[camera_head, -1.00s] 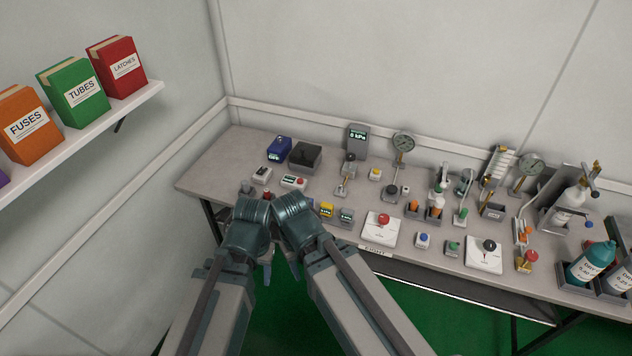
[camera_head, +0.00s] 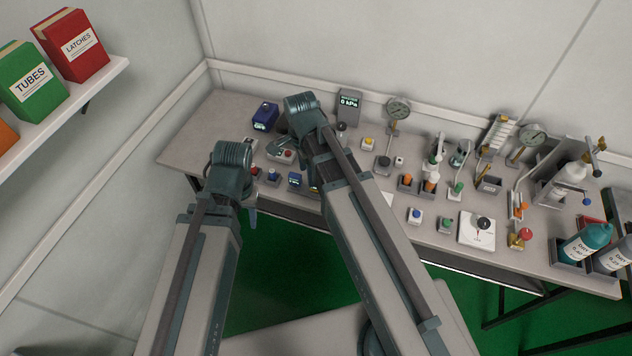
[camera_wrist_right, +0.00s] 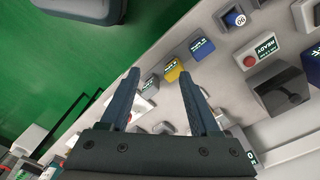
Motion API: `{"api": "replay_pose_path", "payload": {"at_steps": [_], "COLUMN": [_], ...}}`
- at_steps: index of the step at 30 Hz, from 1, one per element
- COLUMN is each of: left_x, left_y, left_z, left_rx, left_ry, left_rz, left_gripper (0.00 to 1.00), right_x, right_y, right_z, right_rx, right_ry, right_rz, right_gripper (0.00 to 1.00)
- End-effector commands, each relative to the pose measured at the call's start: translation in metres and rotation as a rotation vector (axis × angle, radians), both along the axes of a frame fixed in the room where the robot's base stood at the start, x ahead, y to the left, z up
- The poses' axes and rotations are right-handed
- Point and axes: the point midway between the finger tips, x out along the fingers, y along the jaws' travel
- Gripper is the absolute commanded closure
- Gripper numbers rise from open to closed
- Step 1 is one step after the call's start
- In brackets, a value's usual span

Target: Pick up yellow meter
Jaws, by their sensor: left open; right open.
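The yellow meter (camera_wrist_right: 173,70) is a small block with a dark display, in a row between a blue meter (camera_wrist_right: 202,47) and a grey-green meter (camera_wrist_right: 150,87). In the head view only a sliver of the yellow meter (camera_head: 314,190) shows beside my right arm. My right gripper (camera_wrist_right: 160,75) is open, its two fingers apart with the yellow meter showing between their tips; nothing is held. In the head view my right wrist hides its own fingers. My left gripper (camera_head: 251,217) is at the table's front left edge, mostly hidden behind its wrist, with a finger showing.
The table (camera_head: 190,140) is crowded with testers, gauges and bottles to the right. A dark blue device (camera_head: 265,115) stands at the back left. A red-button box (camera_wrist_right: 249,61) is near the row. A shelf (camera_head: 100,85) with boxes is at upper left.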

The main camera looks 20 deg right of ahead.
Motion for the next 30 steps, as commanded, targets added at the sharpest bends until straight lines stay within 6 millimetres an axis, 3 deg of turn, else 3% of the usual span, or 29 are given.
{"api": "replay_pose_path", "payload": {"at_steps": [3, 10, 20, 30], "left_x": [0.0, 0.0, 0.0, 0.0], "left_y": [0.0, 0.0, 0.0, 0.0], "left_z": [0.007, 0.012, 0.01, -0.026], "left_rx": [0.0, 0.0, 0.0, 0.0], "left_ry": [0.0, 0.0, 0.0, 0.0], "left_rz": [0.0, 0.0, 0.0, 0.0], "left_gripper": [0.5, 0.5, 0.5, 0.5], "right_x": [0.02, 0.036, 0.039, 0.038], "right_y": [-0.017, -0.036, -0.04, -0.04], "right_z": [0.007, 0.012, 0.01, -0.027], "right_rx": [0.01, 0.02, 0.023, 0.023], "right_ry": [-0.011, -0.022, -0.024, -0.024], "right_rz": [-0.298, -0.656, -0.738, -0.735], "right_gripper": [0.38, 0.38, 0.38, 0.38]}}
